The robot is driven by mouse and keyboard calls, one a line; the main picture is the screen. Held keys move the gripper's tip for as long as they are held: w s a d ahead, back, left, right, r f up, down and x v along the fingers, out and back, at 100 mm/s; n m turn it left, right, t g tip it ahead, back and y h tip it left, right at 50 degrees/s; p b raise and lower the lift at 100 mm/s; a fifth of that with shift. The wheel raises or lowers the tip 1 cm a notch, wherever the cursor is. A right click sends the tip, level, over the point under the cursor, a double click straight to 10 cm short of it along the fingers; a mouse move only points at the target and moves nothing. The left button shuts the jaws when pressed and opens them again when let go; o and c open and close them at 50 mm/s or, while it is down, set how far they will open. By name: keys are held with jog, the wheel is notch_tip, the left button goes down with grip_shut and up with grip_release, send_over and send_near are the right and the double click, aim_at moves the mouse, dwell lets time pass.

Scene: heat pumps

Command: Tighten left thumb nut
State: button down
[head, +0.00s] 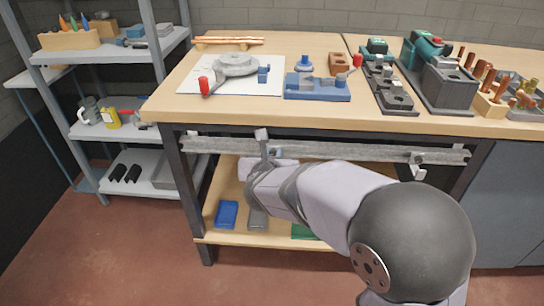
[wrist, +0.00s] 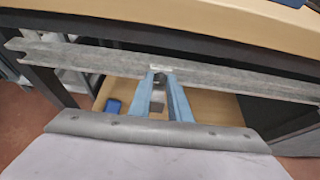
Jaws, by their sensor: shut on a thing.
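A grey metal rail (head: 340,151) runs along the front of the workbench, below its top; it also crosses the wrist view (wrist: 85,58). A left bracket (head: 262,135) hooks over the rail, and a right bracket (head: 417,160) with a dark round knob hangs farther along. In the wrist view my gripper (wrist: 161,78) has its two blue fingers converging at the rail, shut on the left thumb nut. The fingers and the small scale mostly hide the nut. In the head view my arm covers most of the gripper.
The wooden bench top (head: 165,105) overhangs just above the rail. It carries a blue fixture (head: 316,90), a white sheet and dark machine parts. A lower shelf (head: 215,238) holds a blue block (head: 227,214). A grey shelving unit (head: 150,60) stands at left.

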jog(key=shift+d+m+y+b, duration=0.35)
jog(key=shift+m+b, duration=0.15)
jog(key=shift+b, duration=1.25)
jog(key=c, duration=1.8)
grip_release()
jog(key=shift+r, duration=0.1)
jog(key=shift+a, duration=0.2)
jog(key=shift+s, duration=0.15)
jog(key=shift+p+v, duration=0.65)
jog(key=shift+v, duration=1.7)
